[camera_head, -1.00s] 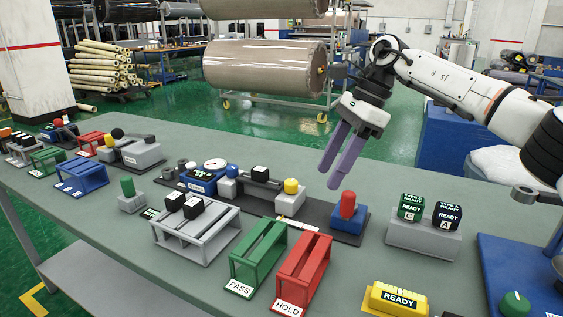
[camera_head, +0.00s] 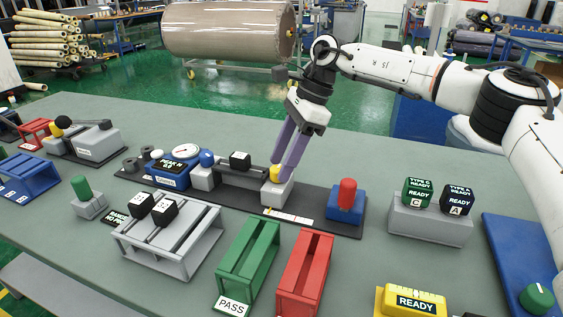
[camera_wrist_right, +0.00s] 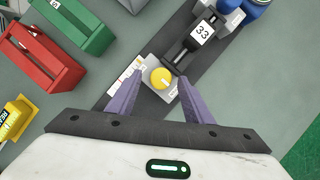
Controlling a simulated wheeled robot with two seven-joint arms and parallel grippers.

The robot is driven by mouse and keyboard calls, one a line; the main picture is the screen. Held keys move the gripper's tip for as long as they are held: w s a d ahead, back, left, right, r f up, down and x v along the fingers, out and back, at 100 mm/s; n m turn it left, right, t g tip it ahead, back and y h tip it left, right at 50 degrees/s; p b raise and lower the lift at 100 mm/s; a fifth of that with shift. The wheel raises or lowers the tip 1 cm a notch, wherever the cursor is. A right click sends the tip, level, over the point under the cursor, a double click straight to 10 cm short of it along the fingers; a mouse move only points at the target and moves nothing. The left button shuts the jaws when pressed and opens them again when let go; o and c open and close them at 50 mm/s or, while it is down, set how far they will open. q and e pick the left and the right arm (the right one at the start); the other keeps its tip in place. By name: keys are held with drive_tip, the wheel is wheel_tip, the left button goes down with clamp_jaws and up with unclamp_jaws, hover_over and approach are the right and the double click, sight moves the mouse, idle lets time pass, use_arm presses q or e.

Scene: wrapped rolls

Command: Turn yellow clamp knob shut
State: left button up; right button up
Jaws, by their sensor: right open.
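The yellow clamp knob (camera_head: 275,172) sits on a light grey block at the right end of the clamp fixture. In the right wrist view the knob (camera_wrist_right: 160,78) is round with a pale line across its top. My right gripper (camera_head: 283,168) is open, its purple fingers pointing down at the knob. In the right wrist view its fingertips (camera_wrist_right: 152,68) lie on either side of the knob, apart from it. A black part marked 33 (camera_wrist_right: 203,31) lies in the fixture beside the knob. My left gripper is not in view.
A blue block with a red knob (camera_head: 346,200) stands right of the clamp on the same dark base. A gauge (camera_head: 186,152) stands left. Green (camera_head: 248,262) and red (camera_head: 304,270) racks stand in front. Table behind the fixture is clear.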

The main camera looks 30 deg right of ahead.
drive_tip(key=shift+a+f, duration=0.1)
drive_tip(key=shift+f, duration=0.25)
drive_tip(key=shift+w+f, duration=0.1)
drive_tip(key=c, duration=1.1)
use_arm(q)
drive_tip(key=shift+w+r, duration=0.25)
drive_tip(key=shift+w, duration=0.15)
use_arm(e)
drive_tip(key=shift+o, duration=0.2)
